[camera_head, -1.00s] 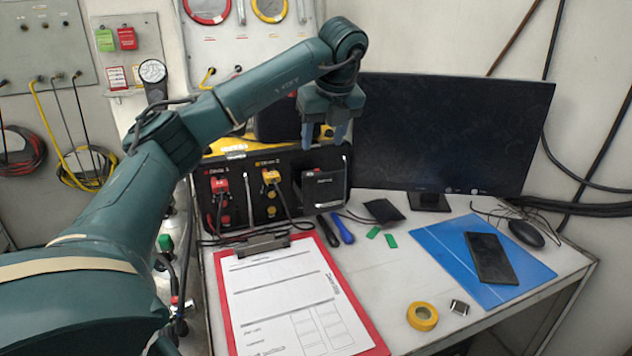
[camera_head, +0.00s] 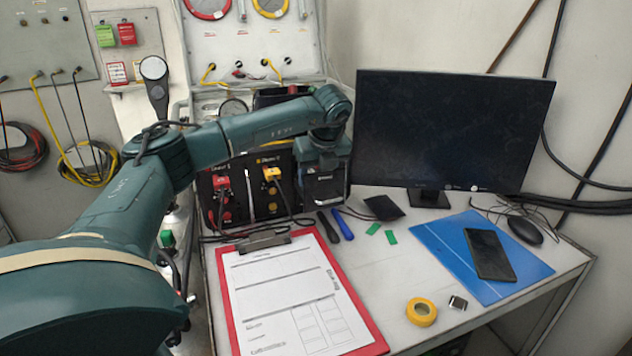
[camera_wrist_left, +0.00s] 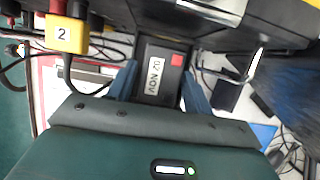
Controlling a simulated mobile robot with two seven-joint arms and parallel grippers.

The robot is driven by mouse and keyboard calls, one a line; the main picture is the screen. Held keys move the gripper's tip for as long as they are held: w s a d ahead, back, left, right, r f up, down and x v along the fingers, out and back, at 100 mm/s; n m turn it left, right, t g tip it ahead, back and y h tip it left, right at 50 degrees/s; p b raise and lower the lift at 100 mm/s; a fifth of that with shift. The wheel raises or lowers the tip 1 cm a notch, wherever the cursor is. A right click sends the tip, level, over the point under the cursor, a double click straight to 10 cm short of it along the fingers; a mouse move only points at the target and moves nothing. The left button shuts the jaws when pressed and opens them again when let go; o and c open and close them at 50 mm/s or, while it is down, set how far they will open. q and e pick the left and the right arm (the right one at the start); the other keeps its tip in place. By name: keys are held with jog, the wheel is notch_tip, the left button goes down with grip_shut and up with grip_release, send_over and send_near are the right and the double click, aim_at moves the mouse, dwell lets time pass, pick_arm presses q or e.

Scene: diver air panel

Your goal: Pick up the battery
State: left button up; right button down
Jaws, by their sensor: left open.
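The battery is a dark block with a white "02 NOV" label and a red square; it shows in the left wrist view (camera_wrist_left: 158,75). It sits in the front of the black panel case (camera_head: 237,215), and in the head view my gripper largely covers it. My left gripper (camera_head: 325,190) is at the battery, coming down from above. In the left wrist view its two blue fingers (camera_wrist_left: 160,92) are open, one on each side of the battery. I cannot tell whether they touch it. My right gripper is not in view.
A yellow connector marked 2 (camera_wrist_left: 67,33) and its cable are close left of my gripper. The monitor (camera_head: 450,130) stands close on the right. A red clipboard (camera_head: 232,325), screwdrivers (camera_head: 335,225), a blue mat (camera_head: 440,240) with a phone and yellow tape (camera_head: 421,312) lie on the bench.

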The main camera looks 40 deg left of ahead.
pick_arm(q)
jog(key=shift+r, duration=0.1)
jog(key=c, duration=1)
